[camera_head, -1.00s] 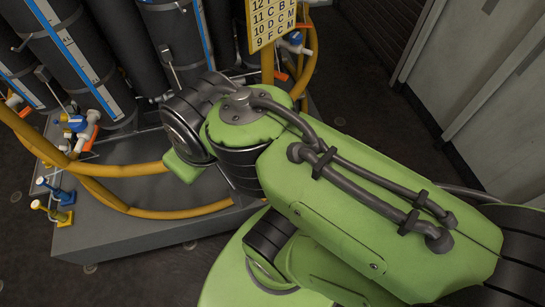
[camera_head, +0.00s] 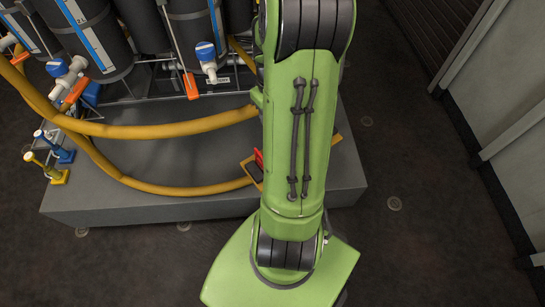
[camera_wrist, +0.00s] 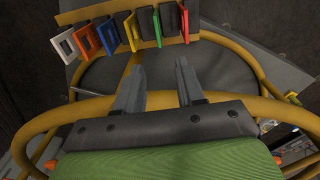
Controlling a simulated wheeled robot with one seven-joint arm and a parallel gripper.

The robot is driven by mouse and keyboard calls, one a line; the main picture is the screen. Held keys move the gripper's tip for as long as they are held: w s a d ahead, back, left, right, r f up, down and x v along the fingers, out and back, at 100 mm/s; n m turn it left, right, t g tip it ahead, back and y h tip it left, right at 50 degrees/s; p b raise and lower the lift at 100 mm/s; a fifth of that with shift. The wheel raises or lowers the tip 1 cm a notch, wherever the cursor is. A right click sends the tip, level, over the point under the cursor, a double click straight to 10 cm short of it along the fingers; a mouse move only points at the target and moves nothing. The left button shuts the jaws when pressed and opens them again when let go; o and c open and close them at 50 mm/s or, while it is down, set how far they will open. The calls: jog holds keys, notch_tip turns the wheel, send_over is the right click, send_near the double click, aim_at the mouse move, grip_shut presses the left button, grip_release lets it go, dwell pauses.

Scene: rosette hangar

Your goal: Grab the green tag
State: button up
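In the wrist view a row of coloured tags hangs along the top edge. The green tag (camera_wrist: 157,27) is a thin strip seen nearly edge-on, between the yellow tag (camera_wrist: 130,31) and the red tag (camera_wrist: 185,22). My gripper (camera_wrist: 157,72) is open and empty. Its two grey fingers are apart and point toward the row, with the green tag roughly in line with the gap between them. The fingers are short of the tags. In the head view my arm hides the gripper and the green tag.
White (camera_wrist: 63,45), orange (camera_wrist: 86,40) and blue (camera_wrist: 107,36) tags hang to the left in the row. A yellow tube (camera_wrist: 262,82) curves around the gripper. In the head view, yellow hoses (camera_head: 165,131), dark cylinders (camera_head: 95,35) and a grey plinth (camera_head: 110,205) stand left of my arm.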

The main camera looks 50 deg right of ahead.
jog(key=f+b, duration=0.1)
jog(key=f, duration=0.3)
jog(key=f+b, duration=0.1)
jog(key=f, duration=0.3)
jog(key=f+b, duration=0.1)
jog(key=f, duration=0.3)
jog(key=shift+s+d, duration=0.35)
jog(key=shift+d, duration=0.05)
notch_tip(320, 180, down, 6)
jog(key=b, duration=0.3)
jog(key=shift+a+r, duration=0.15)
jog(key=shift+r, duration=0.2)
grip_shut()
